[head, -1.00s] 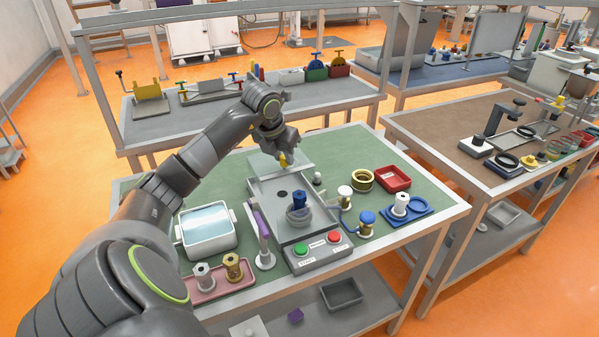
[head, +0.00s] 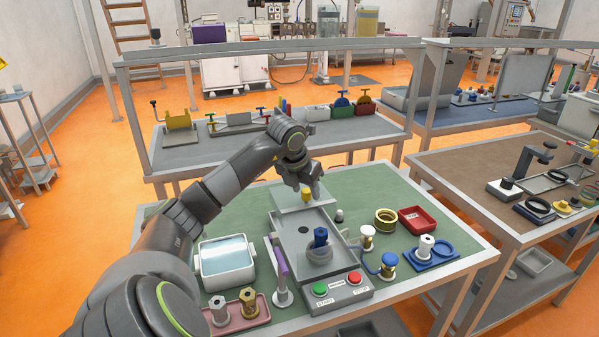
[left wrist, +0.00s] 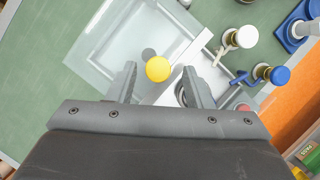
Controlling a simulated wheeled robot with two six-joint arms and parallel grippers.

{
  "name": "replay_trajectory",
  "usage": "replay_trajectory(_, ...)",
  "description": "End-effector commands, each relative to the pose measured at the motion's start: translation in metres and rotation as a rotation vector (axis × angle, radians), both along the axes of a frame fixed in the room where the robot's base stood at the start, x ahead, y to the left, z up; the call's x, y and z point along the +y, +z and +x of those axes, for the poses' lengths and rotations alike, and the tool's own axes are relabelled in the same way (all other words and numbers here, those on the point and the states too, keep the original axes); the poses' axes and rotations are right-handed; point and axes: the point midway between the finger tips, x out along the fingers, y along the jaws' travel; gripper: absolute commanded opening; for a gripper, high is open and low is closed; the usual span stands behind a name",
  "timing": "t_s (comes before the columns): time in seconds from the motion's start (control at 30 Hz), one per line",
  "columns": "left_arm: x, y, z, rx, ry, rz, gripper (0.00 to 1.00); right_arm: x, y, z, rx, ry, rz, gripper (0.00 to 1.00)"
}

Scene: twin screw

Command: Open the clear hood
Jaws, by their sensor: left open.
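The clear hood (head: 288,199) is a see-through panel at the back end of the grey twin-screw machine (head: 283,228). It stands away from the front of the machine, whose grey trough is uncovered in the head view. A yellow knob (head: 307,196) sits on the hood. My left gripper (head: 311,187) is at the knob, reaching in from above and behind. In the left wrist view the yellow knob (left wrist: 158,69) lies between the two spread fingers (left wrist: 159,76), with a gap on each side. The hood's clear sheet (left wrist: 105,50) shows beyond it. My right gripper is out of view.
A blue-topped part (head: 320,237) stands in the machine. The green button (head: 320,289) and red button (head: 354,277) are at its front. White-topped (head: 367,231) and blue-topped (head: 389,259) valves stand at its right, a white tub (head: 227,262) at its left.

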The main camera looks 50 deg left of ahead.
Motion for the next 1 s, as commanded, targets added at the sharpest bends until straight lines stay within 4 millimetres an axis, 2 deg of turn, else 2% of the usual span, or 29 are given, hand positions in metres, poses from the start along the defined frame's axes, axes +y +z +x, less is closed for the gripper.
replay_trajectory(0.17, -0.001, 0.027, -0.011, -0.004, 0.0, 0.008, 0.46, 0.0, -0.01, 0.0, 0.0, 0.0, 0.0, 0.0)
replay_trajectory(0.6, -0.012, 0.124, -0.05, -0.003, 0.0, 0.004, 0.46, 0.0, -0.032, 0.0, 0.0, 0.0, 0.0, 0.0)
replay_trajectory(0.8, -0.014, 0.148, -0.059, -0.001, -0.001, 0.002, 0.46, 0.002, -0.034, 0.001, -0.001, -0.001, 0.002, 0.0)
replay_trajectory(1.0, -0.015, 0.155, -0.062, 0.001, -0.001, 0.0, 0.46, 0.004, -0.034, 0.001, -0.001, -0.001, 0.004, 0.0)
